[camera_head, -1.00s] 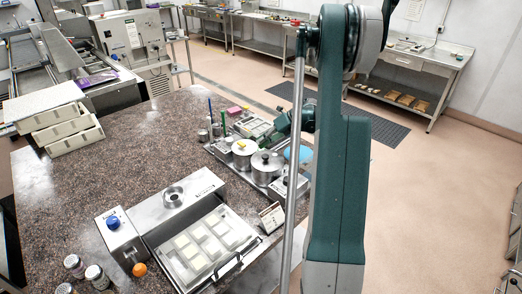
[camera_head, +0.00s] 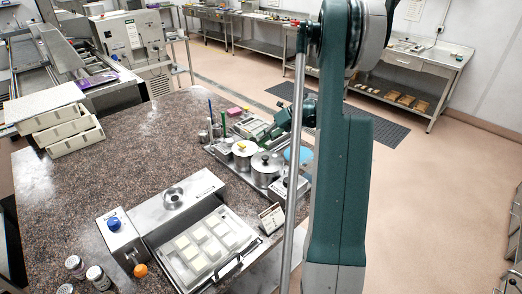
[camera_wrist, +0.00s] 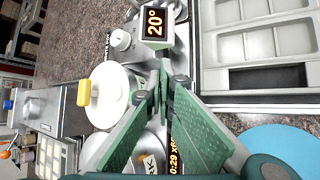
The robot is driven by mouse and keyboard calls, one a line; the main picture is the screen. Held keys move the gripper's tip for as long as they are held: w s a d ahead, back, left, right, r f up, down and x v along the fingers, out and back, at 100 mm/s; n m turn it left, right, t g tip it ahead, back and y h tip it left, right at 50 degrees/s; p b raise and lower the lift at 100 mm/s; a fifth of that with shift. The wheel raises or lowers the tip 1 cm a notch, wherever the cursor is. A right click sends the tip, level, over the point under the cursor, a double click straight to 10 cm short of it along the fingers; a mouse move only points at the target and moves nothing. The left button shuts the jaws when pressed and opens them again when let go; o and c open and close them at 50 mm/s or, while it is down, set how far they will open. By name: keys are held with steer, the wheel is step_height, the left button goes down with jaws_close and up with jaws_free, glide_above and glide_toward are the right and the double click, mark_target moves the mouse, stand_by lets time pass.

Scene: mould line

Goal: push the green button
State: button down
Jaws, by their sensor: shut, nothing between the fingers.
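I cannot make out a green button in either view. My gripper (camera_wrist: 164,82) is shut and empty in the wrist view, its two green fingers meeting at the tips. The tips are over the double-pot unit, between a dial with a lit "20°" display (camera_wrist: 154,22) and a second lit display (camera_wrist: 174,150) partly covered by the fingers. In the head view my arm hides part of this area, and the fingertips are not clear.
A steel-lidded pot (camera_head: 265,163) stands beside the white-lidded one. A pale tray with compartments (camera_wrist: 222,48) and a blue disc (camera_wrist: 276,140) lie to the right in the wrist view. A steel box with a blue knob (camera_head: 114,223) stands at front left. The counter's left middle is clear.

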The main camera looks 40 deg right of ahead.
steer(key=shift+r+p, duration=0.5)
steer(key=shift+r, duration=1.3)
steer(key=shift+a, duration=0.1)
